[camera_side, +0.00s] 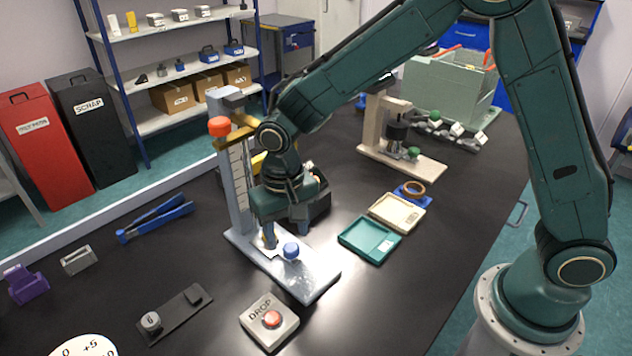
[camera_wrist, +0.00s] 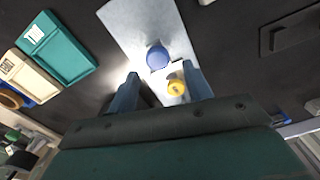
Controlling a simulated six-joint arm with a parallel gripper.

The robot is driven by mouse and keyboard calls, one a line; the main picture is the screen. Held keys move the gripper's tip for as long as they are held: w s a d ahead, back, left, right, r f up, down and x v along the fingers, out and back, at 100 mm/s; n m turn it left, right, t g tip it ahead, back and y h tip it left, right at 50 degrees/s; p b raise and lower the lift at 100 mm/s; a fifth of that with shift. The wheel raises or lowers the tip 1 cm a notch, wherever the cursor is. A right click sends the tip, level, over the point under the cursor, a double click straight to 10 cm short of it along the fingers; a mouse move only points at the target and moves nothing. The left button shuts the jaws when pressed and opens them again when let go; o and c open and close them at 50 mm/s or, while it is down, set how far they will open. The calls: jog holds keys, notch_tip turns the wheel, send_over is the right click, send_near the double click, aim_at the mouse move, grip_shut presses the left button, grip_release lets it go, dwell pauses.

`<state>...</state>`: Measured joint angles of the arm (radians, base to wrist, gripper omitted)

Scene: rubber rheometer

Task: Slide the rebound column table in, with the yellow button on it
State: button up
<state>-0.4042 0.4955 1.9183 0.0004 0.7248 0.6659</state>
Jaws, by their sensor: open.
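The rebound column (camera_side: 240,180) is a pale upright with a scale and an orange-red knob at its top. It stands on a pale grey-blue base plate (camera_side: 318,283), which also shows in the wrist view (camera_wrist: 140,22). A blue knob (camera_side: 291,251) sits on the plate and shows in the wrist view (camera_wrist: 157,57). The yellow button (camera_wrist: 177,87) lies just behind it, mostly hidden by my gripper in the side view. My gripper (camera_side: 284,230) points down over the plate beside the column. Its fingers (camera_wrist: 161,72) are open and empty, apart on either side of the yellow button.
A DROP box (camera_side: 263,320) with a red button stands in front of the plate. Teal (camera_side: 369,239) and cream (camera_side: 398,213) trays lie to its right. A beige press-like stand (camera_side: 400,150) is behind. Blue tongs (camera_side: 155,219) lie left. Dark bench is clear at front right.

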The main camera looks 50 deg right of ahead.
aim_at(288, 244)
jog(key=shift+r, duration=2.4)
jog(key=shift+s+d+r, duration=0.2)
jog(key=shift+r, duration=0.1)
jog(key=s+d+r+n+t, duration=0.2)
jog(key=s+d+r+t, duration=0.2)
jog(key=s+d+r, duration=0.95)
jog(key=s+d+n+t, duration=0.1)
jog(key=s+d, duration=0.2)
jog(key=s, duration=0.5)
jog(key=shift+t, duration=0.3)
